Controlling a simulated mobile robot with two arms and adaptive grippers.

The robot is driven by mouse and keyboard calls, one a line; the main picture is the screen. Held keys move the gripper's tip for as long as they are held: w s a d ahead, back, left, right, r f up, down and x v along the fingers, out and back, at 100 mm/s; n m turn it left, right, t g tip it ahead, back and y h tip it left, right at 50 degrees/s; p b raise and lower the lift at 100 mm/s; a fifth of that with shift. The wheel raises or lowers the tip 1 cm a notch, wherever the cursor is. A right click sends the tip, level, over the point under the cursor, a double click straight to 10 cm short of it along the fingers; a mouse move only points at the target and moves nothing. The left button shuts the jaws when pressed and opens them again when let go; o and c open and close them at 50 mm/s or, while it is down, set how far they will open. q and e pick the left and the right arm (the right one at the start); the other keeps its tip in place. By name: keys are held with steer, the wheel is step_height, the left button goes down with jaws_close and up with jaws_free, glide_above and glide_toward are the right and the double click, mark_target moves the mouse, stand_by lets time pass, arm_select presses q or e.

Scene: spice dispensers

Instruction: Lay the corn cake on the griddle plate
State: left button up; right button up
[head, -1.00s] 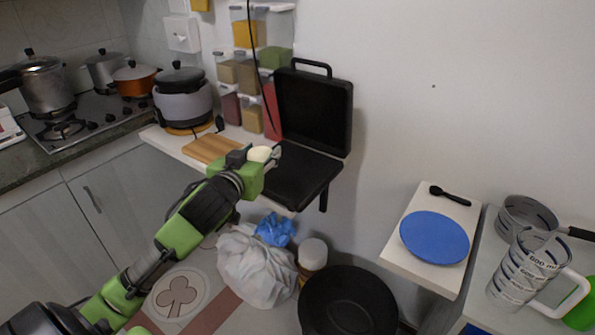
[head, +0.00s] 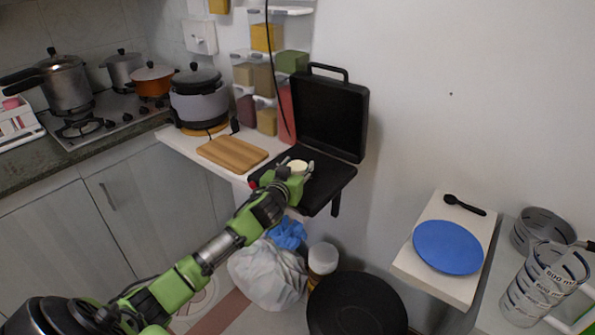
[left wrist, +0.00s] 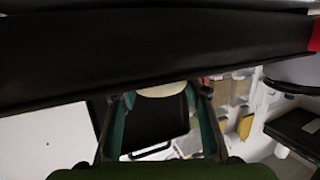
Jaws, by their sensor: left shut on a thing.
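The black griddle stands open on the white shelf, its lid (head: 332,115) raised at the back and its lower griddle plate (head: 328,188) flat in front. My left gripper (head: 298,167) is over the lower plate, shut on the pale round corn cake (head: 298,164). In the left wrist view, the corn cake (left wrist: 160,90) shows as a pale strip between the fingers (left wrist: 162,108). The dark griddle fills the top there, and the lid (left wrist: 160,122) shows beyond the fingers. The gap between cake and plate cannot be judged. My right gripper is not in view.
A wooden board (head: 232,153) and a rice cooker (head: 198,100) stand left of the griddle. Spice dispensers (head: 266,80) hang on the wall behind. A blue plate (head: 447,247) and black spoon (head: 464,205) lie on a white shelf at right.

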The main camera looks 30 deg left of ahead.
arm_select(q)
steer(key=shift+f, duration=0.7)
steer(key=shift+f, duration=0.1)
steer(key=o, duration=1.1)
steer(key=shift+o, duration=0.2)
